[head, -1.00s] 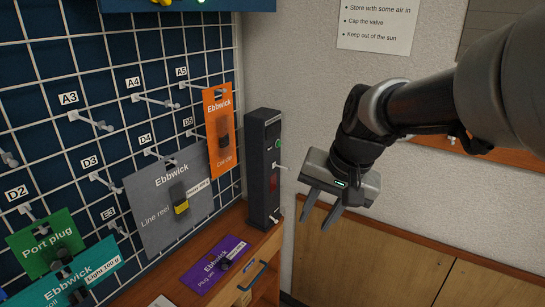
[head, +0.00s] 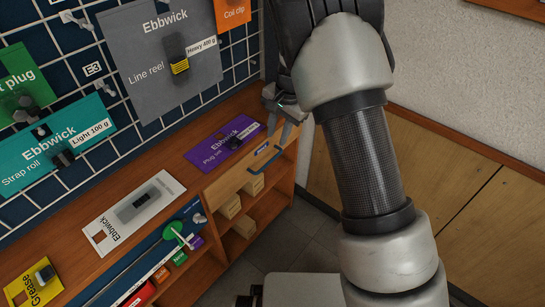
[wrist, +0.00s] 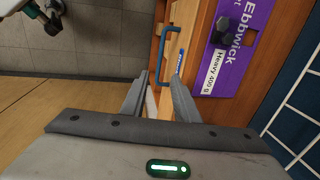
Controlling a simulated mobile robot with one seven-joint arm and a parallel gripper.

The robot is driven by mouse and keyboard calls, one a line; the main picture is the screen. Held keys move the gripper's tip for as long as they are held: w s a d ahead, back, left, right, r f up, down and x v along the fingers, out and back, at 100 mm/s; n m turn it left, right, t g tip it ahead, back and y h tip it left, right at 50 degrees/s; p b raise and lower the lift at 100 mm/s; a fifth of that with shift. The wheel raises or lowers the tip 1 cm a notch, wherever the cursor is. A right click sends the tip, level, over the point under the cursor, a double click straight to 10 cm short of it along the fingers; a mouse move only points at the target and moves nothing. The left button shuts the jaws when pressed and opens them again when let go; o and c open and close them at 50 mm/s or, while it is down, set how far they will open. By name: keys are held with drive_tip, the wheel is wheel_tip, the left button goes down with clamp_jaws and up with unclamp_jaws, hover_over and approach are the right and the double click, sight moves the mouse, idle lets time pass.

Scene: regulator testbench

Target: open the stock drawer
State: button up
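The stock drawer (head: 232,181) is a wooden front just under the counter top, and it looks shut. Its blue bar handle (head: 263,159) sits on that front; in the wrist view the handle (wrist: 163,44) lies just beyond my fingertips. My gripper (head: 278,137) is open and empty, close to the right end of the drawer front, fingers pointing down toward the handle. In the wrist view my gripper (wrist: 158,77) has its two fingers spread, with the handle roughly in line with the gap and apart from them.
A purple Ebbwick card (head: 222,143) lies on the counter (head: 130,187) above the drawer. Open shelves with small boxes (head: 229,206) are below it. A pegboard with hanging cards stands behind. The floor (head: 300,240) in front of the shelves looks clear.

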drive_tip(key=f, duration=0.3)
drive_tip(key=w+a+f+b, duration=0.1)
drive_tip(key=f, duration=0.3)
drive_tip(key=f+b, duration=0.1)
drive_tip(key=f, duration=0.3)
drive_tip(key=shift+w+a+f, duration=0.1)
drive_tip(key=shift+w+a, duration=0.1)
drive_tip(key=shift+a, duration=0.15)
clamp_jaws()
